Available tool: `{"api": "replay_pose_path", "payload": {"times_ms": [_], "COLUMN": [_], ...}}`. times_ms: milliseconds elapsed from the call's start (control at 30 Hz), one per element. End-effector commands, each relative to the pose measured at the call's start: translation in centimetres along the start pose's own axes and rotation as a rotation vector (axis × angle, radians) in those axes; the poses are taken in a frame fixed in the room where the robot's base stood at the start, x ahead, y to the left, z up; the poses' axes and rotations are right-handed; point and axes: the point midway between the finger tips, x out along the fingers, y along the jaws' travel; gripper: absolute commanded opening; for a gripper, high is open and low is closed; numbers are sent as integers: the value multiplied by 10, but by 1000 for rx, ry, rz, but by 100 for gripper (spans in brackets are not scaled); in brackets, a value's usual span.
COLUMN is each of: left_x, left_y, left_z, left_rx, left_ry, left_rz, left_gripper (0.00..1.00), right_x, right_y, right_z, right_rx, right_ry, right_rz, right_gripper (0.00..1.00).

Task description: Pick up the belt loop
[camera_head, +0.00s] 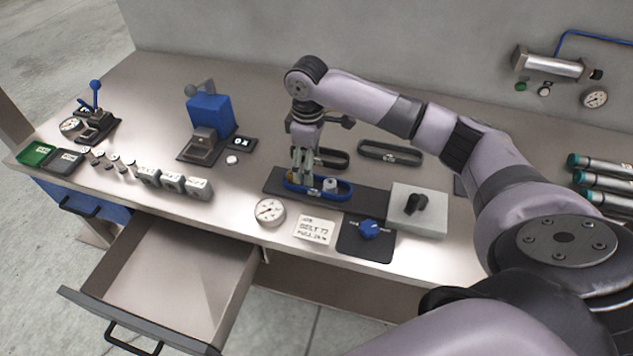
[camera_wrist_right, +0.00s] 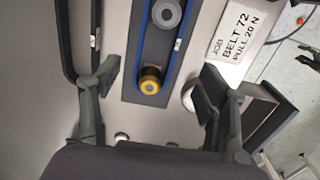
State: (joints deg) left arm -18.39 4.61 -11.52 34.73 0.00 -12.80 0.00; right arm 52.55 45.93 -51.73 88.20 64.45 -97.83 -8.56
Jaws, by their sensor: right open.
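A blue belt loop (camera_head: 336,197) lies around a grey pulley (camera_head: 329,184) on a dark plate (camera_head: 372,202) near the bench's front. In the wrist view the blue belt loop (camera_wrist_right: 178,48) runs along both sides of the grey pulley (camera_wrist_right: 166,12) and a yellow-topped roller (camera_wrist_right: 150,80). My right gripper (camera_head: 303,180) points down over the left end of this loop, open. In the wrist view its fingers (camera_wrist_right: 160,72) stand apart on either side of the dark plate, with nothing seen held. Fingertip height is hard to tell. My left gripper is not seen.
Two black loops lie behind, one on the right (camera_head: 390,152) and one partly hidden by my gripper (camera_head: 335,158). An open drawer (camera_head: 190,270) juts out front left.

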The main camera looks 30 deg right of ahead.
Motion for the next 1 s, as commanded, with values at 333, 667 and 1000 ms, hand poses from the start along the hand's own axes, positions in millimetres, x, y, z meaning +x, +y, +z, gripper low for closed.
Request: {"api": "replay_pose_path", "payload": {"times_ms": [333,667,1000], "left_x": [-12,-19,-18], "left_y": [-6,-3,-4], "left_z": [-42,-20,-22], "left_rx": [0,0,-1], "left_ry": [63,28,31], "left_rz": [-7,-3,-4], "left_gripper": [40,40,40], "right_x": [29,66,66], "right_y": [3,5,5], "right_z": [2,2,2], "right_rx": [0,-2,-2], "right_ry": [-2,0,1], "right_rz": [-1,1,1], "right_gripper": [68,68,58]}}
